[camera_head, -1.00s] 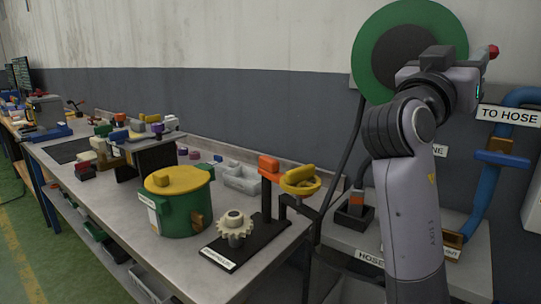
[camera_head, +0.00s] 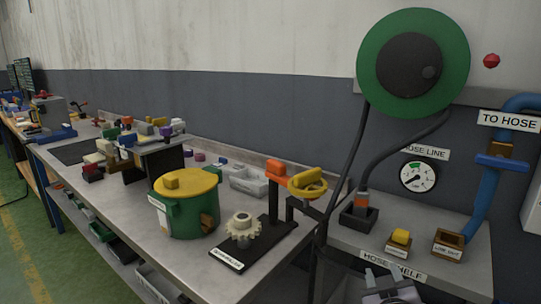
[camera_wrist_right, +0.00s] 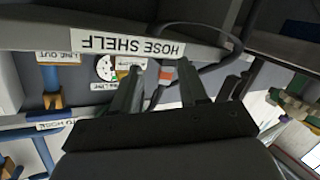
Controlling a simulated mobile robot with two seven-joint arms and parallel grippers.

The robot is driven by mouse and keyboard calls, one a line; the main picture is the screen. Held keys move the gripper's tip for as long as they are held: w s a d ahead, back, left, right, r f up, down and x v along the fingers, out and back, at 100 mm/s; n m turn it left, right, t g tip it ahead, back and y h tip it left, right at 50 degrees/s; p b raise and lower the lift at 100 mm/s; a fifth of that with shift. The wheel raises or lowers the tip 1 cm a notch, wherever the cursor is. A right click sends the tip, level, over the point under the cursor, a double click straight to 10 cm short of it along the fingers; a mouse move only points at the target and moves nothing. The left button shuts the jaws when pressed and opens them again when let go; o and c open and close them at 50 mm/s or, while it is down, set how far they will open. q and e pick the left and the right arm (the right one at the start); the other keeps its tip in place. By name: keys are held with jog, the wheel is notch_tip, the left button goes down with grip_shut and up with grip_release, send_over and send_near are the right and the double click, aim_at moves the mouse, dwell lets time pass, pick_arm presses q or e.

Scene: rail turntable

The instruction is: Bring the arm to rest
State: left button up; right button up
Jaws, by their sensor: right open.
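My right gripper (camera_head: 392,294) shows at the bottom edge of the head view, low in front of the hose shelf (camera_head: 352,238). Most of my right arm is out of the picture. In the right wrist view, which looks upside down, the two fingers (camera_wrist_right: 160,88) stand apart with nothing between them. The shelf's front edge with its HOSE SHELF label (camera_wrist_right: 140,45) is beyond the fingers in that view. My left gripper is in neither view.
The shelf holds a hose plug in a black holder (camera_head: 352,222), a yellow button block (camera_head: 400,238) and a wooden LINE OUT socket (camera_head: 448,242). A hose reel (camera_head: 370,60) and gauge (camera_head: 418,176) are on the wall. The bench (camera_head: 120,190) at left carries a green pot (camera_head: 180,218).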

jog(key=s+a+f+g+y, duration=0.1)
jog(key=s+f+g+y, duration=0.1)
jog(key=s+f, duration=0.8)
jog(key=s+a+f+g+y+p, duration=0.1)
jog(key=s+a+f+g+y, duration=0.1)
jog(key=s+f, duration=0.9)
jog(key=s+y, duration=0.1)
jog(key=s, duration=0.3)
jog(key=shift+g, duration=0.4)
